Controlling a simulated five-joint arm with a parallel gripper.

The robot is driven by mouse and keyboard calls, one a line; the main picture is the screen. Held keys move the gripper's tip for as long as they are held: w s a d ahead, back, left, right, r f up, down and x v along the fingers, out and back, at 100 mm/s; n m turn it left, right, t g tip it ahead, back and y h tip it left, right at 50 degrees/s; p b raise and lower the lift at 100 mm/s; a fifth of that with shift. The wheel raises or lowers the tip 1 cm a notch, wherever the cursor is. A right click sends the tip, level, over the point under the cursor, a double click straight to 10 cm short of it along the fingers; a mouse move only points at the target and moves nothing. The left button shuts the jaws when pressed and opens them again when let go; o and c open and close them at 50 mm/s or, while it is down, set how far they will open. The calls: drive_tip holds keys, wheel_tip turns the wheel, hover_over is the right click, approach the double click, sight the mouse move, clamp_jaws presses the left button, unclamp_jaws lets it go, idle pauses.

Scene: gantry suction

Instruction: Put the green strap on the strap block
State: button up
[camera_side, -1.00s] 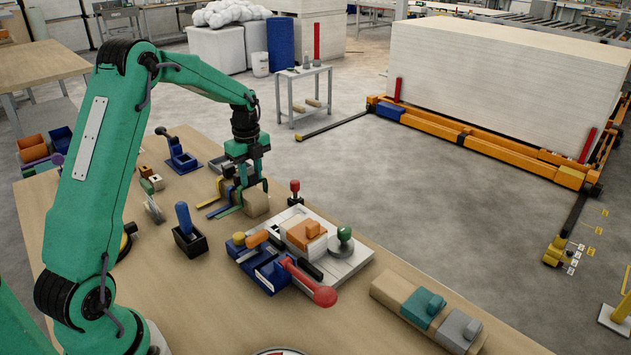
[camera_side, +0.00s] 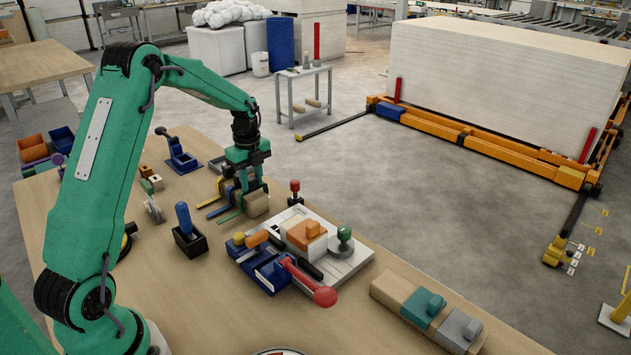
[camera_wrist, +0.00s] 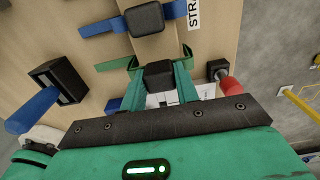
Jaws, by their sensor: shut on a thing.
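The green strap (camera_side: 231,216) is the nearest of a row of coloured straps over a low tan block (camera_side: 257,206), its tail lying on the table. In the wrist view the green strap (camera_wrist: 116,64) runs out on both sides under a dark pad. My gripper (camera_side: 246,186) points down over this block. In the wrist view my gripper (camera_wrist: 159,80) is shut on the dark pad of the green strap, one finger on each side. A white label (camera_wrist: 193,14) starting "STRA" is beside the row.
The blue strap (camera_wrist: 145,20) is close beside the green one. A long tan block (camera_side: 390,287) with teal and grey pieces is front right.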

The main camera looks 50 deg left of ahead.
drive_tip(key=shift+f, duration=0.6)
drive_tip(key=o, duration=1.1)
drive_tip(key=shift+r, duration=3.9)
drive_tip(key=shift+r, duration=0.1)
